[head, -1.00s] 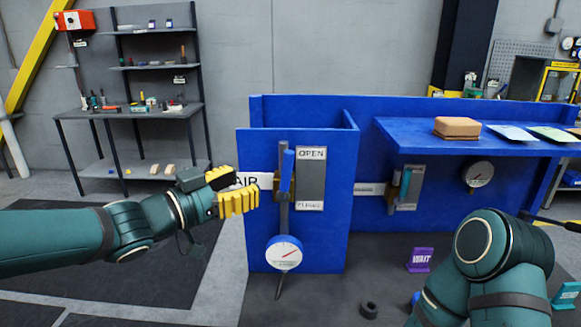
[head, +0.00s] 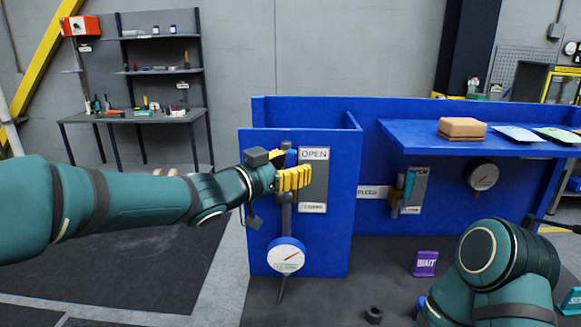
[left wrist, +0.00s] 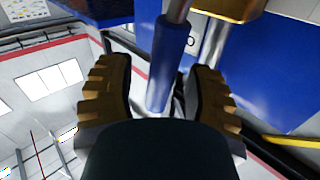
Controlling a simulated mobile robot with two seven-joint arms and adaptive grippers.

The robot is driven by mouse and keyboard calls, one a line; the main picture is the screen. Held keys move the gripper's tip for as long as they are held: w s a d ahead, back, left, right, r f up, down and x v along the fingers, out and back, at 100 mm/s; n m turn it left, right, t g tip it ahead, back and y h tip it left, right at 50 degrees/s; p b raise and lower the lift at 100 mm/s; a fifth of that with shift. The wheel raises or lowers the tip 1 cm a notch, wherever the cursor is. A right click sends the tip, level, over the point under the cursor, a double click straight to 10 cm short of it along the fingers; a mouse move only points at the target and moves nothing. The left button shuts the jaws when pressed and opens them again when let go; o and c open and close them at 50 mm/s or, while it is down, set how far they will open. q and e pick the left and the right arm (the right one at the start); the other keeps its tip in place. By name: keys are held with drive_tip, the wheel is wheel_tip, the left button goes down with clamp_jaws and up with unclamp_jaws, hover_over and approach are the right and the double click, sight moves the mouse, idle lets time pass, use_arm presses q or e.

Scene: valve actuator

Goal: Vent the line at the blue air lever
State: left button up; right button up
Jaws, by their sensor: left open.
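The blue air lever (left wrist: 172,60) shows in the left wrist view between the two yellow fingers of my open left gripper (left wrist: 155,100), with a gap on each side. In the head view my left gripper (head: 294,179) is at the front of the blue panel (head: 262,225) and covers most of the lever; only its upper end (head: 290,158) shows. The lever stands in line with the grey pipe (head: 286,218), left of the grey plate marked OPEN at the top (head: 314,153). The AIR label is hidden behind my gripper. My right gripper is out of view.
A round gauge (head: 286,256) sits on the pipe below. To the right are a teal lever (head: 409,186), another gauge (head: 482,177) and a blue shelf (head: 420,138) bearing a brown block (head: 462,128). A purple WAIT sign (head: 425,263) and black ring (head: 373,315) stand lower down.

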use_arm(q)
clamp_jaws()
drive_tip(key=shift+d+p, duration=0.2)
drive_tip(key=shift+p, duration=0.5)
drive_tip(key=d+f+m+g+y+p, duration=0.3)
drive_tip(key=d+f+m+y, duration=0.3)
drive_tip(key=y, duration=0.5)
drive_tip(key=shift+s+d+f+m+y+p, duration=0.15)
drive_tip(key=shift+d+f+m+y+p, duration=0.15)
drive_tip(key=shift+f+m+p, duration=0.65)
drive_tip(key=shift+f+m, duration=0.25)
drive_tip(key=shift+f, duration=0.1)
